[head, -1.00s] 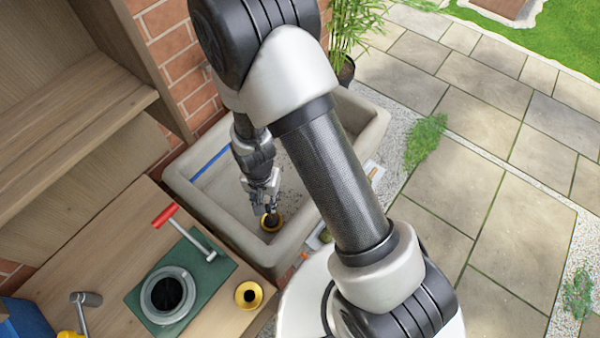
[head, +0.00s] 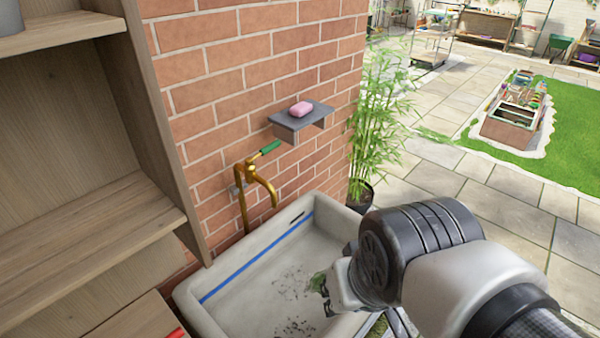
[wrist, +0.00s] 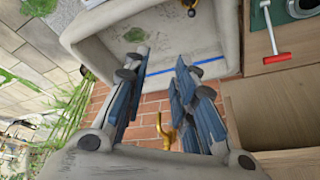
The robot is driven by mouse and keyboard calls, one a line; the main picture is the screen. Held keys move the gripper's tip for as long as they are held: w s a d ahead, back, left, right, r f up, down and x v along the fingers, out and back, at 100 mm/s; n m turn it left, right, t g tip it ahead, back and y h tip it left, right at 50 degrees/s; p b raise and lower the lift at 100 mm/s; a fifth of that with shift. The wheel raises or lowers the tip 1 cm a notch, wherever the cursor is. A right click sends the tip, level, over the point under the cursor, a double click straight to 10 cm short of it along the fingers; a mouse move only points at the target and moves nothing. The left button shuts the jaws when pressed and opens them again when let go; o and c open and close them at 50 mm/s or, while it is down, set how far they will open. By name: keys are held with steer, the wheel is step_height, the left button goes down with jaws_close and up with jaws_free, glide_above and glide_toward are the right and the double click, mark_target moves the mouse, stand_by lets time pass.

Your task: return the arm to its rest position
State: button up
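My arm (head: 420,250) rises in the lower right of the head view, over the right side of the stone sink (head: 190,300). The sink basin lies beyond the fingertips, and the brick wall and brass tap (wrist: 165,130) show past and between the fingers.
The tap (head: 260,185) and a shelf with pink soap (head: 301,109) stick out from the wall. A wooden cabinet (head: 90,240) stands left.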

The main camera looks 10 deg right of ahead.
steer(key=shift+s+d+r, duration=0.15)
steer(key=shift+s+r, duration=0.1)
steer(key=shift+s, duration=0.35)
steer(key=shift+s+d+r, duration=0.15)
steer(key=shift+s+r, duration=0.1)
steer(key=shift+s, duration=0.3)
steer(key=shift+c, duration=0.6)
